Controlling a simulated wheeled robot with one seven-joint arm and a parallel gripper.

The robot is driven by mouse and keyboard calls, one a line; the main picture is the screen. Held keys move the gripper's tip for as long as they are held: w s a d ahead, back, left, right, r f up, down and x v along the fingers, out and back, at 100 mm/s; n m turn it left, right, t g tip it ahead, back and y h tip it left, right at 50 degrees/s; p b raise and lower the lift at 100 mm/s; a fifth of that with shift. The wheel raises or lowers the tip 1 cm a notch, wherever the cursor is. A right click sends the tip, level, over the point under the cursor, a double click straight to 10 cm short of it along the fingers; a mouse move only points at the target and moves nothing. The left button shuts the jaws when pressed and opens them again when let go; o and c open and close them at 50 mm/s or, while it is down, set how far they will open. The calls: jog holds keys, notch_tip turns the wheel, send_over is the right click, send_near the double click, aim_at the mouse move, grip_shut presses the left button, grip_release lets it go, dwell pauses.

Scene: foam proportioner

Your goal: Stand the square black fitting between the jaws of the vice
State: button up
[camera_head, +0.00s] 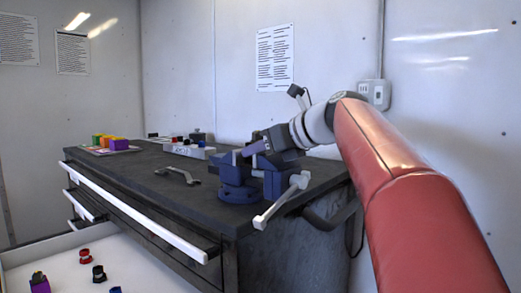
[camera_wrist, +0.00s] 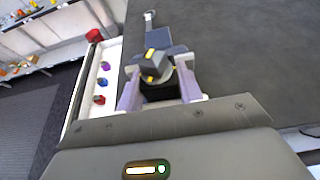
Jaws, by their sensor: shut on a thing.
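The blue vice (camera_head: 238,192) stands on the dark bench top near its right end, with its grey handle (camera_head: 281,200) at the front. My gripper (camera_head: 250,150) is tilted down just above the vice jaws, its purple fingers close to them. In the wrist view my gripper (camera_wrist: 159,68) is shut on the black fitting (camera_wrist: 160,91), a dark shape between the fingers. The blue-grey vice (camera_wrist: 166,38) shows just beyond the fingertips. The fitting is hidden in the head view, and I cannot tell whether it touches the jaws.
A wrench (camera_head: 178,174) lies on the bench left of the vice. A white tray (camera_head: 183,149) and coloured blocks (camera_head: 108,143) stand farther back. An open drawer (camera_head: 135,268) in front holds several loose fittings. The bench between wrench and vice is clear.

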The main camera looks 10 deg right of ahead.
jog(key=shift+f, duration=0.7)
jog(key=o, duration=1.1)
jog(key=shift+f, duration=0.1)
jog(key=shift+o, duration=0.7)
jog(key=shift+r, duration=0.45)
jog(key=v, duration=0.8)
jog(key=r+p+v, duration=0.1)
jog(key=v, duration=0.3)
